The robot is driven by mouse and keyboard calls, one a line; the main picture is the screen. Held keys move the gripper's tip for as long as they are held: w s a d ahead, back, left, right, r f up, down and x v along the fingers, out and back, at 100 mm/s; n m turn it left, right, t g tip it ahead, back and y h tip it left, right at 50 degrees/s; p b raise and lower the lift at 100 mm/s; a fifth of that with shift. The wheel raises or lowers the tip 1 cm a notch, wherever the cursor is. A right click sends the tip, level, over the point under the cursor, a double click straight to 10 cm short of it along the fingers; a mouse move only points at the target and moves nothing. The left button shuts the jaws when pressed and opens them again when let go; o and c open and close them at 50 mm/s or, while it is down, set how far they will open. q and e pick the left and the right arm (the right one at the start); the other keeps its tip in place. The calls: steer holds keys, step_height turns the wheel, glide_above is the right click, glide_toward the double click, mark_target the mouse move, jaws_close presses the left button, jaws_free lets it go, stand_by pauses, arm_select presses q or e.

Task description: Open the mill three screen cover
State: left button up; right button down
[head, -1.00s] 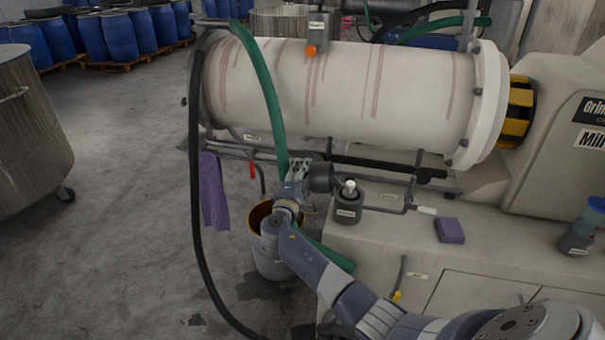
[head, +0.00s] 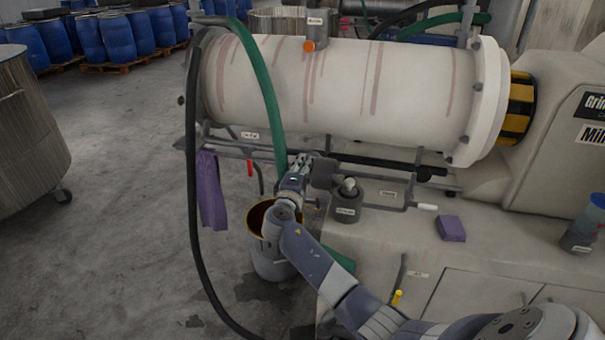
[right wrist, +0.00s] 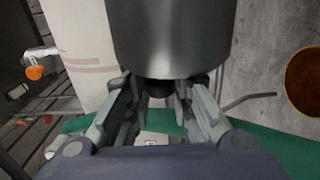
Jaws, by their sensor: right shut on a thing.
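The mill's big cream cylinder (head: 340,90) lies level, its flanged end (head: 487,100) at the right. The housing beside it bears a cut-off "Mill" label (head: 592,134). My right gripper (head: 307,166) is below the cylinder's front side, shut on a dark grey cylindrical part (head: 323,173). In the right wrist view this part (right wrist: 170,40) fills the top centre, its small black end between the fingers of my right gripper (right wrist: 162,105). Fingers and forearm partly hide the grip. I cannot tell which part is the screen cover. My left gripper is out of view.
A green hose (head: 268,100) and a black hose (head: 195,200) hang close by. A bucket (head: 270,262) stands on the floor below the gripper. A purple cloth (head: 211,190) hangs at left. A grey pot (head: 347,205) and purple block (head: 450,228) sit on the ledge.

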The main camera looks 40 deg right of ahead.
steer(key=shift+a+f, duration=0.1)
steer(key=shift+f, duration=0.15)
steer(key=c, duration=1.5)
jaws_free()
steer(key=shift+o, duration=0.4)
steer(key=shift+s+a+r, duration=0.1)
steer(key=shift+r, duration=0.15)
steer(key=v, duration=1.2)
